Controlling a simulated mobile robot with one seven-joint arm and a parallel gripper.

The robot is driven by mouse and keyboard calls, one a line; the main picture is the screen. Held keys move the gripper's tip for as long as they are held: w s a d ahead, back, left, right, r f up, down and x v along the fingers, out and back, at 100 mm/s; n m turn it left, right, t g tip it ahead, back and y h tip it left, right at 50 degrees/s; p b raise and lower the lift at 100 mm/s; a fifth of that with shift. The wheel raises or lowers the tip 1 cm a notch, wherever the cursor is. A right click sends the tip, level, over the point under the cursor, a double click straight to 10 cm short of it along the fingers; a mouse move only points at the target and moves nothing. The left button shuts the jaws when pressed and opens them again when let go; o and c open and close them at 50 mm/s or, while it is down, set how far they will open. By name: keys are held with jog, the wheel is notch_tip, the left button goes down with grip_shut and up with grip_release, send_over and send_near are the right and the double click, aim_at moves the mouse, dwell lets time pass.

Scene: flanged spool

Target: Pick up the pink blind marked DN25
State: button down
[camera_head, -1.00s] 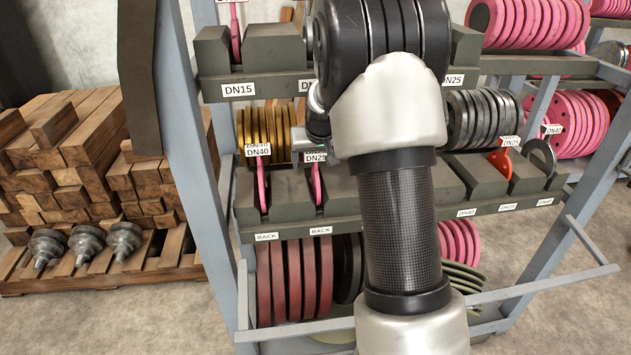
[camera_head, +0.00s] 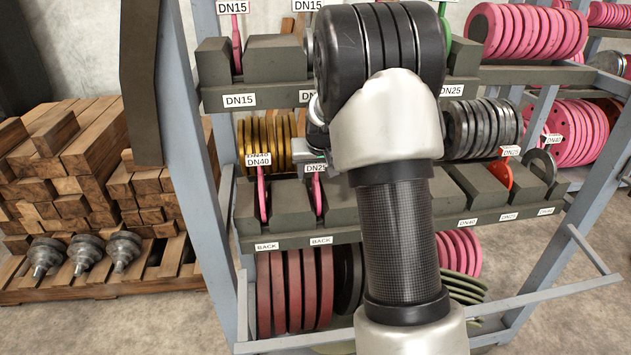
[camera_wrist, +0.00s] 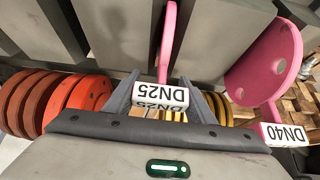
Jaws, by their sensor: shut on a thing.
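The pink blind marked DN25 (camera_wrist: 168,38) is a thin disc seen nearly edge-on in the wrist view, with a white DN25 tag (camera_wrist: 160,95) at its near end. In the head view this blind (camera_head: 317,196) stands upright in a slot of the middle shelf. My gripper (camera_wrist: 160,82) is shut on the blind at its tag end; the tag hides the exact contact. In the head view the gripper is mostly hidden by my arm.
A pink DN40 blind (camera_wrist: 268,62) stands close beside, also visible in the head view (camera_head: 262,197). Orange-red discs (camera_wrist: 50,100) lie to the left in the wrist view. The upper shelf (camera_head: 275,94) is above; a grey rack post (camera_head: 207,150) stands at left.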

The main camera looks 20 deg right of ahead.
jog(key=shift+w+r, duration=0.1)
jog(key=shift+r, duration=0.15)
